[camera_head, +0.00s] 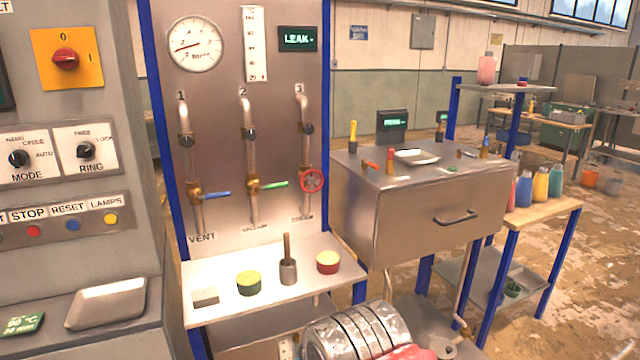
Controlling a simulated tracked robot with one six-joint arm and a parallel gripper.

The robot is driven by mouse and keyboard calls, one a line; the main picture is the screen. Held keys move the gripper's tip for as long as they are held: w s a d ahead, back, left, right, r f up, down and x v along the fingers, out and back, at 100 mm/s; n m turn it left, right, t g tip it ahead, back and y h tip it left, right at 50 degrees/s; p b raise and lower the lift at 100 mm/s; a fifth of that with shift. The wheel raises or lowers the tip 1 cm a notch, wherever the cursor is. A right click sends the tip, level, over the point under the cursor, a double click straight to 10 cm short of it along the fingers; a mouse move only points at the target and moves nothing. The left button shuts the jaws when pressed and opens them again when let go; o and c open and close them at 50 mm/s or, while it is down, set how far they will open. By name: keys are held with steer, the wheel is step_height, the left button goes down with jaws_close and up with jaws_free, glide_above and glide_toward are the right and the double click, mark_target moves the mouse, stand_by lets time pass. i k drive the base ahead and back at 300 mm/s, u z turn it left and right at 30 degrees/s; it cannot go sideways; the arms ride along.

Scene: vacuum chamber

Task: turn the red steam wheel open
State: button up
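The red steam wheel (312,181) is a small spoked handwheel on the third pipe (304,128), at the right side of the steel panel (222,110). A small label plate (302,218) sits below it, its lettering too small to read surely. I see the wheel at an angle, and I cannot tell how far it is turned. Nothing touches the wheel.
Left of the wheel are a green-handled valve (272,184) and a blue-handled valve (214,194). Below, a shelf (220,312) holds a grey block, two round pots and a cup with a handle standing in it. A steel cabinet (440,215) stands close on the right.

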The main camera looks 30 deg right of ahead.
mark_target(311, 180)
steer(key=u, duration=0.05)
steer(key=i, duration=0.95)
steer(key=z, duration=0.05)
